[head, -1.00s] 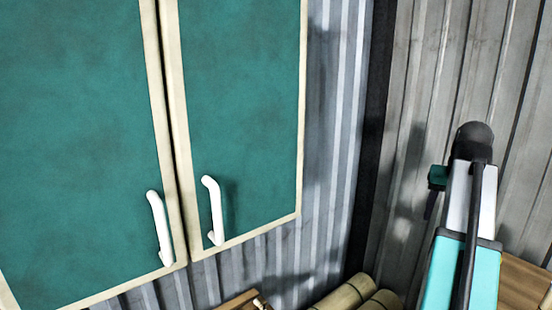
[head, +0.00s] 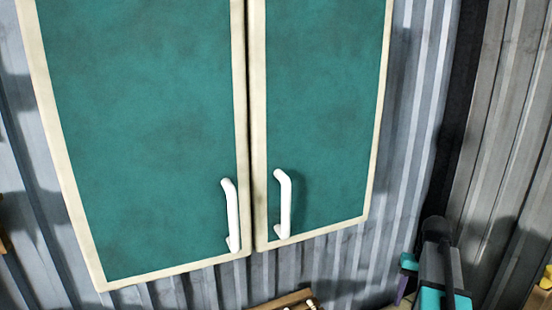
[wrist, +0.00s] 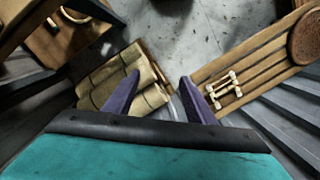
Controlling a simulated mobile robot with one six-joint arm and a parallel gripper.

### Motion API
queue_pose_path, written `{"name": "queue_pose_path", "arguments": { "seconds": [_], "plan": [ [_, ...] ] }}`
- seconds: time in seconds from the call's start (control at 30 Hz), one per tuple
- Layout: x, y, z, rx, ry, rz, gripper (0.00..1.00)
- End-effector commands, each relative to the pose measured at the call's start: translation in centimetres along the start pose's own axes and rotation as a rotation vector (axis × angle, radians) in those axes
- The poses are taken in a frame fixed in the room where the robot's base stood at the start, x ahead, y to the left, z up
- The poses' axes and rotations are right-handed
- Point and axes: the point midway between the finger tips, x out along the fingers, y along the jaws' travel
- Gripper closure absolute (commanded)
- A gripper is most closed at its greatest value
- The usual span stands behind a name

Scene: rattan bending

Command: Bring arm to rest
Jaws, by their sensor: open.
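My gripper (wrist: 160,75) shows in the wrist view as two purple fingers spread apart, with nothing between them. Grey floor and the edge of a wooden bench show beyond the fingertips. In the head view, part of my arm (head: 435,265) shows at the lower right, in front of the corrugated wall.
A closed teal two-door cabinet (head: 150,130) with cream frames and white handles hangs on the corrugated wall (head: 405,130). In the wrist view, tan rolls (wrist: 98,85) lie beyond the left finger. A slatted wooden bench (wrist: 275,62) with small white pieces (wrist: 225,90) is at right.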

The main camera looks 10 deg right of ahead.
Motion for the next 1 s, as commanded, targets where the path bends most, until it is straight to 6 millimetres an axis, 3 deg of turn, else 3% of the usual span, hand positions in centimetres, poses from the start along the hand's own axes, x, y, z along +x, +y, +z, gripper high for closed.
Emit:
{"name": "queue_pose_path", "arguments": {
  "seconds": [0.1,0.47,1.0],
  "plan": [
    [3.9,-2.4,0.7,-0.036,-0.049,-0.001,0.50],
    [14.1,-8.1,4.0,-0.129,-0.176,0.009,0.50],
    [27.9,-14.2,12.5,-0.253,-0.348,0.051,0.50]
  ]
}}
